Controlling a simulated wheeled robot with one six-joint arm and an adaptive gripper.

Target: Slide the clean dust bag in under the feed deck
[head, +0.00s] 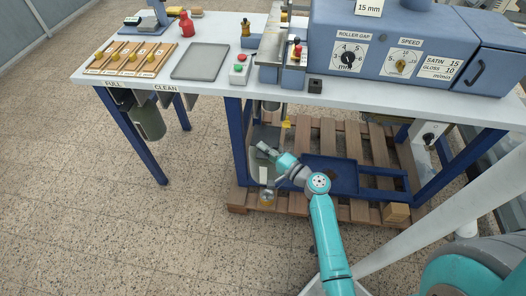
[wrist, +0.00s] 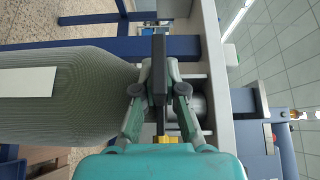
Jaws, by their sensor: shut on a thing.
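My gripper (head: 264,149) is under the table near the blue front leg. In the wrist view my gripper (wrist: 159,92) is shut at the neck end of a grey-green ribbed dust bag (wrist: 85,115) with a blank pale label, with a dark bar between the fingers. The bag's body extends left in that view, and a grey collar (wrist: 197,107) lies beyond the fingers. The feed deck (head: 270,48) is the grey metal piece at the machine's left. In the head view the held bag is partly hidden by my arm.
Another grey-green bag (head: 149,122) hangs under the table's left end, near the FULL and CLEAN labels. A blue table leg (head: 236,140) stands close left of my gripper. A wooden pallet (head: 330,135) lies below. Open floor is at front left.

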